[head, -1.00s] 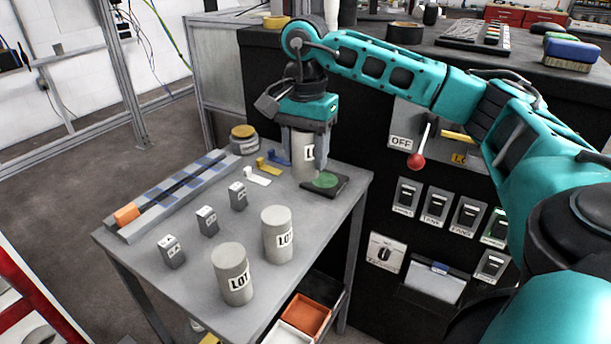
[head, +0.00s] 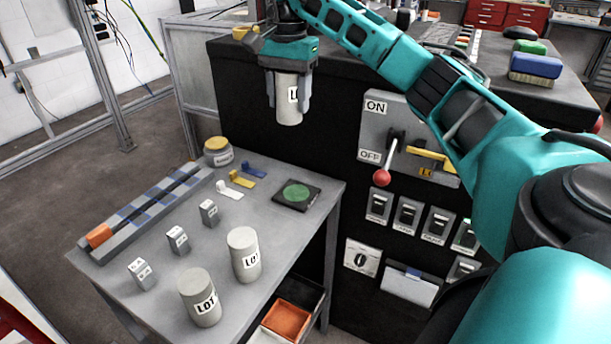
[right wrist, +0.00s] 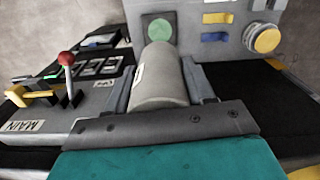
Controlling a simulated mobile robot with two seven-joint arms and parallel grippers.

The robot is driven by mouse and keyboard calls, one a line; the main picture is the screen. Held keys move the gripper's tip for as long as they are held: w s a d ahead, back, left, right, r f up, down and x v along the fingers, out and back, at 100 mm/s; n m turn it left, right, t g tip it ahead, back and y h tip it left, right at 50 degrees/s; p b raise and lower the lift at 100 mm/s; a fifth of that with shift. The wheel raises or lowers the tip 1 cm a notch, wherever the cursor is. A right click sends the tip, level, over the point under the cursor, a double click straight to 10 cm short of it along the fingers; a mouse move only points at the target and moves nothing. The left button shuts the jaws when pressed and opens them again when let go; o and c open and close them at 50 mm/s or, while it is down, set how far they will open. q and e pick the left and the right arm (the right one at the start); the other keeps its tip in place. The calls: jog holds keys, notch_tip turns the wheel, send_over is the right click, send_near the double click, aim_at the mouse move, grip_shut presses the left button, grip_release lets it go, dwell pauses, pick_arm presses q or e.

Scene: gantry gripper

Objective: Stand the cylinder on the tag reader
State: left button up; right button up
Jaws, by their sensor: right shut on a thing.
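A grey cylinder with a white label (head: 289,104) is held upright in my right gripper (head: 287,92), in the air above the back of the table. The gripper is shut on it, one finger on each side. The cylinder also shows between the fingers in the right wrist view (right wrist: 160,80). The tag reader (head: 296,194), a dark square pad with a green disc, lies on the table below and is bare. In the right wrist view the reader (right wrist: 159,30) shows beyond the cylinder's far end. My left gripper is not in view.
Two more labelled cylinders (head: 244,254) (head: 200,297) stand at the table's front. Small grey blocks (head: 209,212), coloured clips (head: 243,180), a yellow-lidded jar (head: 218,151) and a slotted rail (head: 150,214) share the table. A lever panel (head: 385,135) stands right of the gripper.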

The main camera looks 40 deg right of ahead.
jog(key=shift+w+d, duration=0.35)
jog(key=shift+d, duration=0.5)
notch_tip(320, 180, down, 7)
jog(key=b, duration=0.2)
send_over(296, 192)
notch_tip(296, 192, down, 9)
jog(key=shift+s+f, duration=0.1)
jog(key=shift+f, duration=1.9)
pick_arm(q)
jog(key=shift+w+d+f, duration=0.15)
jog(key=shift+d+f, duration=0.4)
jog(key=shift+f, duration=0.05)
